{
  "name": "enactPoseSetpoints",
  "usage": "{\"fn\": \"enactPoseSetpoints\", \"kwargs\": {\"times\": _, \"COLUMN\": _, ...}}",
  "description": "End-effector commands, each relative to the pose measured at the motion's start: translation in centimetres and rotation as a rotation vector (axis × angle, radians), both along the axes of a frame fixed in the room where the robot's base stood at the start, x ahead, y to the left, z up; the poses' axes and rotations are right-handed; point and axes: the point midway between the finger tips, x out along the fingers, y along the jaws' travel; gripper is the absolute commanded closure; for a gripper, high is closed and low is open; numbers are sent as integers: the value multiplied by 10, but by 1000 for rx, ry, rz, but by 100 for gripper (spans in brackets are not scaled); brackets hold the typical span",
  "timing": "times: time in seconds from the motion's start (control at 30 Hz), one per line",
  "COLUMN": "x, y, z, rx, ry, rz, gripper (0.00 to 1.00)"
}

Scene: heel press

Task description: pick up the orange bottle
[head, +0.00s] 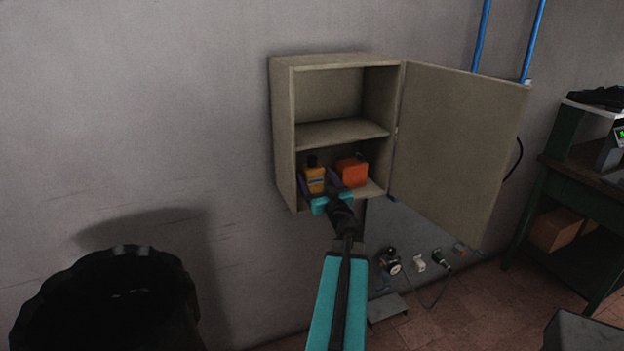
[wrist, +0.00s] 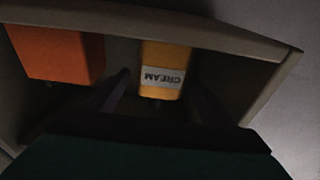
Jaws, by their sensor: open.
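A yellow-orange bottle (head: 314,174) with a dark cap stands on the lower shelf of the open wall cabinet. In the wrist view the bottle (wrist: 165,60) shows a pale label reading CREAM, upside down there. A redder orange, box-shaped container (head: 353,171) stands to its right in the head view; it is at the left in the wrist view (wrist: 58,52). My gripper (head: 320,183) is inside the cabinet's lower compartment, open. Its dark fingers (wrist: 160,86) are on either side of the yellow-orange bottle. I cannot tell whether they touch it.
The cabinet (head: 283,135) has an empty upper compartment, and its door (head: 455,145) stands open to the right. The shelf and side walls are close around my gripper. A black bin (head: 105,300) is at the lower left, and a workbench (head: 560,180) is at the right.

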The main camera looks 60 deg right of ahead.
Motion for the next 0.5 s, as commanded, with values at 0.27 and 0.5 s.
{"fn": "enactPoseSetpoints", "kwargs": {"times": 0.27, "x": 14, "y": -10, "z": 3, "rx": 1, "ry": -1, "rz": 0, "gripper": 23}}
{"fn": "enactPoseSetpoints", "kwargs": {"times": 0.5, "x": 15, "y": -10, "z": 3, "rx": 1, "ry": -1, "rz": 0, "gripper": 23}}
